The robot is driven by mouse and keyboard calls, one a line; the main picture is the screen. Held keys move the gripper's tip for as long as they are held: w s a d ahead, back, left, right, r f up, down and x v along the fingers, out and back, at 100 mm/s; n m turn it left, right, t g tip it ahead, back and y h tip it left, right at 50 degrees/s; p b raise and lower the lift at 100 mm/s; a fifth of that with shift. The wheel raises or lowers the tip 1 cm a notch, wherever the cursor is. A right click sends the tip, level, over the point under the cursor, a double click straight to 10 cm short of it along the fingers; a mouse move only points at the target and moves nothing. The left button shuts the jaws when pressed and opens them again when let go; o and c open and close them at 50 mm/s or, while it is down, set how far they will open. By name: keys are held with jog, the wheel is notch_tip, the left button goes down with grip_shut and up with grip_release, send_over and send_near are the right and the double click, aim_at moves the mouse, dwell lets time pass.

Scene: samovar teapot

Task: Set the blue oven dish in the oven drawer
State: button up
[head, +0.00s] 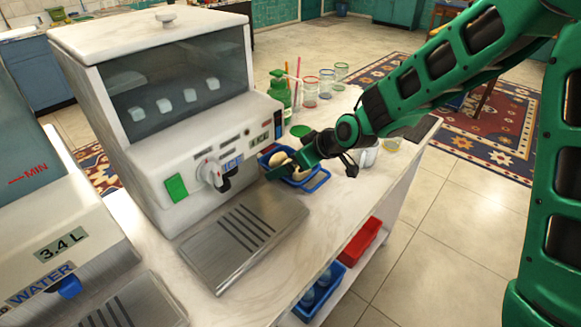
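A blue dish-like container (319,183) with raised rims or handles sits on the white counter, right of the ice machine. Pale rounded pieces (284,158) show in or behind it. I cannot tell for certain that it is the oven dish. My gripper (286,171) reaches in from the right, low over the container, and covers part of it. Its dark fingers are small and partly lost against the container, so I cannot tell whether they touch or grip it. No oven or oven drawer is recognizable in this view.
The ice machine (170,110) with its metal drip grille (243,238) fills the counter's left. A water dispenser (55,235) stands nearer. Behind my gripper are a green bottle (279,88) and several glasses (326,82). Blue (322,290) and red (360,240) bins sit on the lower shelf. Right floor is open.

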jog(key=shift+w+a+f, duration=0.2)
jog(key=c, duration=1.4)
jog(key=shift+c, duration=0.2)
